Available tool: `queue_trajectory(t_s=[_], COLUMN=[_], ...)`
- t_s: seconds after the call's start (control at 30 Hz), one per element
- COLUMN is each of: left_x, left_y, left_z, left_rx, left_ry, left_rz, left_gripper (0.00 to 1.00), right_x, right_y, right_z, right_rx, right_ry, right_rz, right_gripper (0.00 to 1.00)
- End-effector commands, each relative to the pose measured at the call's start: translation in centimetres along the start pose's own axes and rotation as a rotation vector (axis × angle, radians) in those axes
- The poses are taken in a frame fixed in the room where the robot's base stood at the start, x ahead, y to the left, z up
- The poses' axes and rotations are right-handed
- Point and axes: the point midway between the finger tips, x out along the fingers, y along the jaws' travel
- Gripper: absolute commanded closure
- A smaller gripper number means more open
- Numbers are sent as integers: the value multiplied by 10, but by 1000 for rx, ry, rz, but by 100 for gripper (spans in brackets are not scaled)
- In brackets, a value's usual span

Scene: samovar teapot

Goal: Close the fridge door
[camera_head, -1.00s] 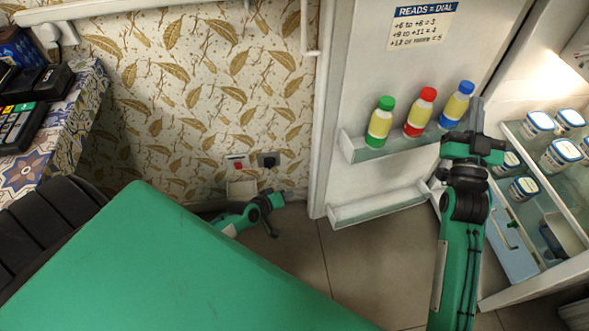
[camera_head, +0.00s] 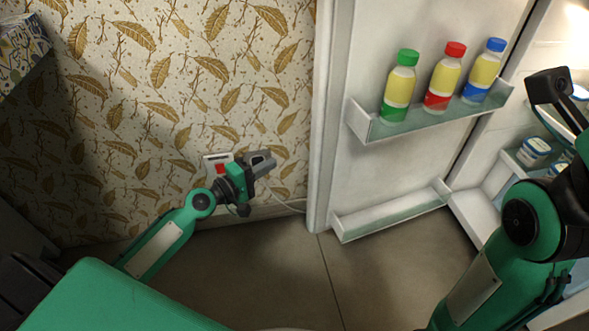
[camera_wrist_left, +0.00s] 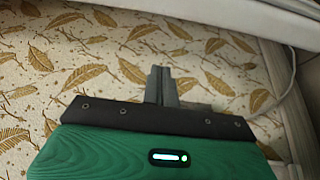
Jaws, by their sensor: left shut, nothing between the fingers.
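The fridge door (camera_head: 385,180) stands open, its inner side facing me. Its upper shelf (camera_head: 440,118) carries three bottles with green (camera_head: 400,85), red (camera_head: 443,75) and blue (camera_head: 484,72) caps. A lower shelf (camera_head: 390,213) on it is empty. The open fridge (camera_head: 487,205) is at the right. My left gripper (camera_head: 268,164) is shut and empty, left of the door's edge and apart from it, in front of the wall. Its closed fingers also show in the left wrist view (camera_wrist_left: 162,84). My right arm's dark end (camera_head: 550,86) is before the fridge; its jaws are unclear.
The leaf-patterned wall (camera_head: 150,75) fills the left, with a socket (camera_head: 219,163) behind my left gripper and a cable near the floor. Bare tiled floor (camera_head: 270,270) lies below the door. A patterned counter edge (camera_head: 20,48) is at the upper left. Tubs (camera_head: 533,151) stand inside the fridge.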

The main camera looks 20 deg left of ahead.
Motion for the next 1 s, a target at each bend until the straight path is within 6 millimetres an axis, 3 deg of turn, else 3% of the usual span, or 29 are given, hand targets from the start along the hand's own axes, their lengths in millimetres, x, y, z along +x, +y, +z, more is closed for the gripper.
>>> queue_trajectory(t_s=[0.07,0.27,0.8,1.0], left_x=[1,16,103,91], left_y=[1,4,2,2], left_z=[1,1,4,29], left_rx=[-6,-9,-9,-10], left_ry=[-6,-5,-6,-6], left_rz=[8,11,10,8], left_gripper=[100,100,100,100], right_x=[-1,2,-5,-5], right_y=[-1,-1,-2,-3], right_z=[-8,-8,-10,-10], right_rx=[2,2,2,2], right_ry=[19,20,22,23], right_rz=[-1,-2,-1,-2], right_gripper=[100,100,100,100])
